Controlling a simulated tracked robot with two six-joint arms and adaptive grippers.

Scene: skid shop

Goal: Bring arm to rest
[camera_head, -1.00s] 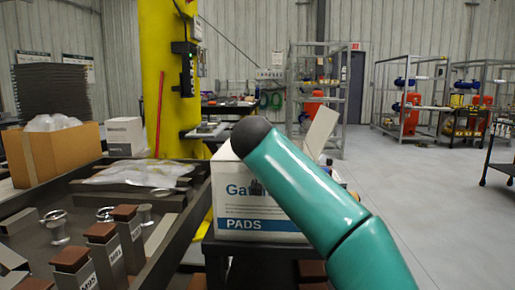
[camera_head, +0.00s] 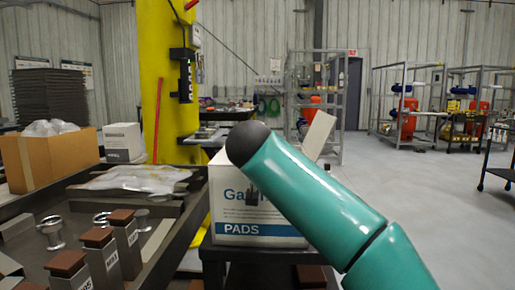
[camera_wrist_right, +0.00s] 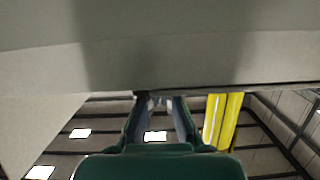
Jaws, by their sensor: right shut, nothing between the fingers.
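My right arm, teal with a dark rounded elbow, crosses the middle of the head view from the lower right, in front of a white box marked PADS (camera_head: 262,229). A small dark shape shows against the box face beside the arm; I cannot tell for sure whether it is my gripper. In the right wrist view my right gripper (camera_wrist_right: 157,101) points away from the camera, shut and empty. A broad pale grey surface (camera_wrist_right: 170,55) fills the top of that view, close to the fingers; whether they touch it is unclear. My left gripper is not in view.
A dark tray bench (camera_head: 178,238) at left holds brown-topped posts (camera_head: 97,237), metal spools (camera_head: 52,232) and a plastic-wrapped bundle (camera_head: 135,178). A cardboard box (camera_head: 50,158) and a yellow column (camera_head: 167,90) stand behind. Open floor (camera_head: 420,190) lies right, before racks (camera_head: 408,100).

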